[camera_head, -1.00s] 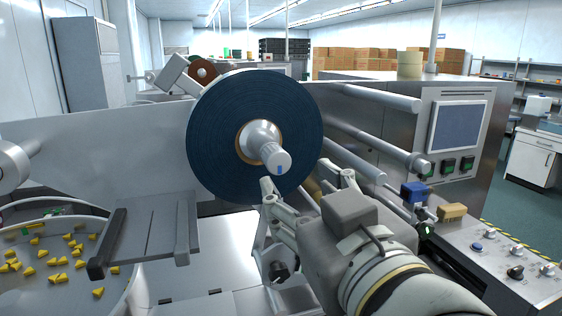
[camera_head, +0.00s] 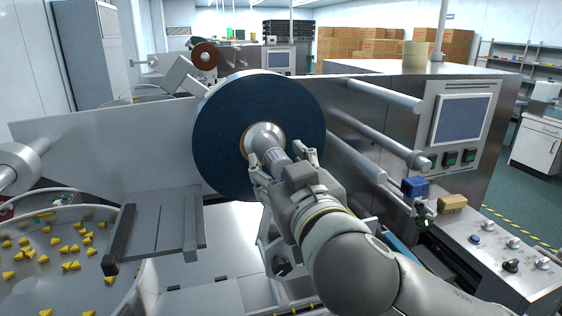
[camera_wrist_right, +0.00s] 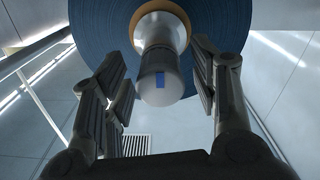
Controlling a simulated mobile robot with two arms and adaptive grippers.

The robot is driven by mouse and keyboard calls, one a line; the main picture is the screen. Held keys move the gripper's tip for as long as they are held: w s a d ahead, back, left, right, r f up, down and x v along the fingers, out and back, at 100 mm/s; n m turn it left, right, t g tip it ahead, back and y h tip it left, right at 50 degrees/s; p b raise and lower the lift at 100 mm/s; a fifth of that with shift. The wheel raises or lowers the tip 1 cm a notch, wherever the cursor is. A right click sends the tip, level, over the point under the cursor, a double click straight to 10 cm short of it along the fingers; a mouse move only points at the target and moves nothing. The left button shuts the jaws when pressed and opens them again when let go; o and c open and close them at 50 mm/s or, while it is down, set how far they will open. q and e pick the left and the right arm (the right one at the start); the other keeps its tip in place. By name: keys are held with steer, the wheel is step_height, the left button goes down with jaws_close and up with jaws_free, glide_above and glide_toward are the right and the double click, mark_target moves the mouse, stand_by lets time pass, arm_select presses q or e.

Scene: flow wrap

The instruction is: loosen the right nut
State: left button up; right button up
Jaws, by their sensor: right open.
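The nut (camera_head: 264,137) is a silver, stepped cylinder at the centre of the large dark blue film roll (camera_head: 222,130). In the right wrist view the nut (camera_wrist_right: 158,85) points toward me, with a small blue mark on its end part. My right gripper (camera_head: 283,160) is open, with one finger on either side of the nut's front end. In the right wrist view gaps show between the nut and both fingers. In the head view the gripper hides the nut's tip. My left gripper is not in view.
A grey tray (camera_head: 165,225) and a bowl of yellow pieces (camera_head: 72,240) lie at the left. Metal rollers (camera_head: 370,135) stick out right of the roll. A control panel (camera_head: 505,250) with knobs and a blue block (camera_head: 414,187) are at the right.

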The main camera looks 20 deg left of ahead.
steer(key=c, duration=1)
